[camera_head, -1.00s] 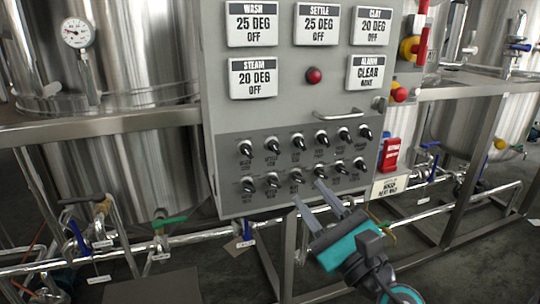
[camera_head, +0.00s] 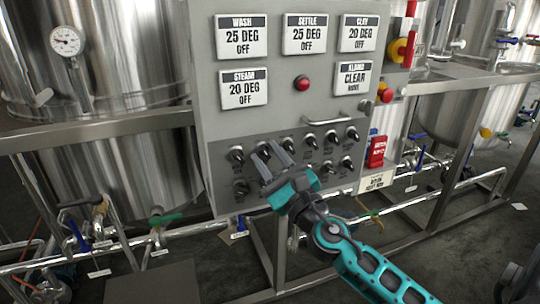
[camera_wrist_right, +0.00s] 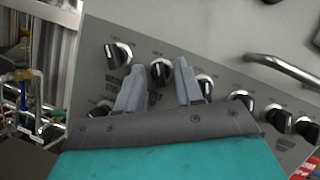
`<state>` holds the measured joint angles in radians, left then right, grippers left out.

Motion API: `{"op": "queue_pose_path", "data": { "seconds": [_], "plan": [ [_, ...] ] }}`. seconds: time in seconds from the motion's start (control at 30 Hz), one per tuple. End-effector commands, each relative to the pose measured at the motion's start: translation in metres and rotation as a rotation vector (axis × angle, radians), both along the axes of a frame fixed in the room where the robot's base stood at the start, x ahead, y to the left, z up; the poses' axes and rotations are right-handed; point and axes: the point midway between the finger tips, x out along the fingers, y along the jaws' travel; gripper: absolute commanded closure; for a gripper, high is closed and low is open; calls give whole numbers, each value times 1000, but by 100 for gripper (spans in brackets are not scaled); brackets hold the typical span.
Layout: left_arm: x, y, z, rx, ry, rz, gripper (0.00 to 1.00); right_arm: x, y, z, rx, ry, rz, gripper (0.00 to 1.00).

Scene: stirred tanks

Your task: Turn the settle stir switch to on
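The control panel carries two rows of black rotary switches. The settle stir switch (camera_head: 264,152) is second from the left in the upper row, partly hidden by my right gripper (camera_head: 268,153). The right gripper is open, with its fingertips at this switch. In the right wrist view, the switch (camera_wrist_right: 161,71) shows between and just beyond the two fingertips (camera_wrist_right: 159,74); contact cannot be told. The settle display (camera_head: 305,34) reads 25 DEG, OFF. My left gripper is not in view.
Neighbouring switches stand close on both sides, such as the leftmost upper one (camera_head: 236,155). A metal handle (camera_head: 325,119) and a red button (camera_head: 302,83) are above. Pipes and a green-handled valve (camera_head: 160,219) run below left. Steel tanks (camera_head: 110,60) stand behind.

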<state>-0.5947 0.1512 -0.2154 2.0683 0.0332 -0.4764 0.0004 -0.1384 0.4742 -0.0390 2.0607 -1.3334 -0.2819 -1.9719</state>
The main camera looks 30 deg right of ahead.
Motion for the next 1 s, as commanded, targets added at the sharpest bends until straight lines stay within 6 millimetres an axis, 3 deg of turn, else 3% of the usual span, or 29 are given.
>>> {"op": "queue_pose_path", "data": {
  "seconds": [0.23, 0.6, 1.0],
  "plan": [
    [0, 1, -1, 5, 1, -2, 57, 0, 0, 0, -1, 1, 0, 65],
    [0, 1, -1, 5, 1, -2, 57, 0, 0, 0, 0, 0, 0, 100],
    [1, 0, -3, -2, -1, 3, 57, 0, 1, -1, 47, -12, 0, 100]
  ]
}}
